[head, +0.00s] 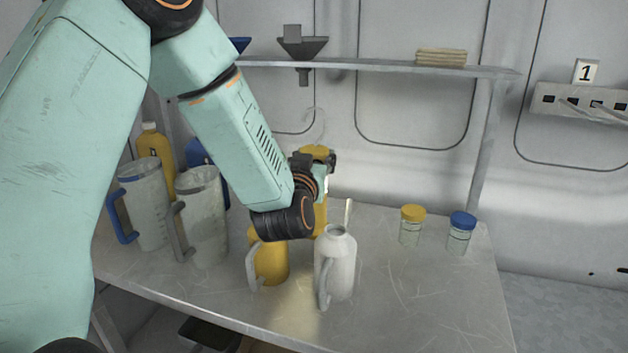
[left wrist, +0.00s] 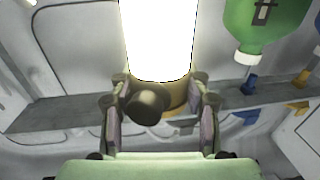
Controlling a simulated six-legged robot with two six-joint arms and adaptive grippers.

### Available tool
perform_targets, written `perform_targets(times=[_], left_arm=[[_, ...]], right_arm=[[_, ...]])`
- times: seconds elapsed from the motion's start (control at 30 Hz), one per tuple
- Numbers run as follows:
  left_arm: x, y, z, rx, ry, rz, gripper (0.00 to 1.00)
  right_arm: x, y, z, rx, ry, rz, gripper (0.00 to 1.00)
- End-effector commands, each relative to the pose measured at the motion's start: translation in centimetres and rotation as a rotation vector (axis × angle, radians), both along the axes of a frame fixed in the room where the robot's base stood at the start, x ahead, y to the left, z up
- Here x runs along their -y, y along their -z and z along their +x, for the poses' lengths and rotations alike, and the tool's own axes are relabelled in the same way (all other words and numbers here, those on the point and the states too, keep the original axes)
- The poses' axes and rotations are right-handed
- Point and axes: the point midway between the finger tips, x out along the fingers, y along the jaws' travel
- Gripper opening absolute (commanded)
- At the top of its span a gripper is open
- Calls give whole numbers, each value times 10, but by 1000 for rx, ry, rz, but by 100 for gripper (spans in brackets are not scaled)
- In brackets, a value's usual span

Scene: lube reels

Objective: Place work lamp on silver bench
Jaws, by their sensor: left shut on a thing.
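The work lamp, with a yellow cap (head: 315,151) and a faint hook above it, is upright behind my left gripper (head: 322,170) over the silver bench (head: 420,295). Its yellow lower part shows below the wrist, partly hidden by my arm. In the left wrist view, the lamp (left wrist: 158,38) is a glaring white tube with a tan end and a dark knob, between the two fingers of my left gripper (left wrist: 162,115). The gripper is shut on it. I cannot tell whether the lamp's base touches the bench. My right gripper is not in view.
A white jug (head: 338,268) and a yellow jug (head: 270,262) stand close in front. Clear jugs (head: 205,220) and a yellow bottle (head: 153,145) stand left. Yellow-lidded (head: 411,228) and blue-lidded (head: 460,235) jars stand right. A shelf (head: 385,66) runs behind. The bench's front right is clear.

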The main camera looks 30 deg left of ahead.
Motion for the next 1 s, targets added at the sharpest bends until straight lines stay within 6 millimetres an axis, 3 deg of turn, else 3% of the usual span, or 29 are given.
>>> perform_targets(times=[0.17,0.4,0.83,0.87,1.0], left_arm=[[-1,8,2,6,0,2,0],[-1,39,1,5,0,2,0],[-1,44,1,6,0,1,0],[-1,45,1,1,0,-1,49],[-1,45,1,0,0,-1,61]], right_arm=[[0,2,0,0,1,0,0],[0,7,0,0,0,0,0],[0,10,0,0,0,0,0],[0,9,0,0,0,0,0],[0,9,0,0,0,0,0]])
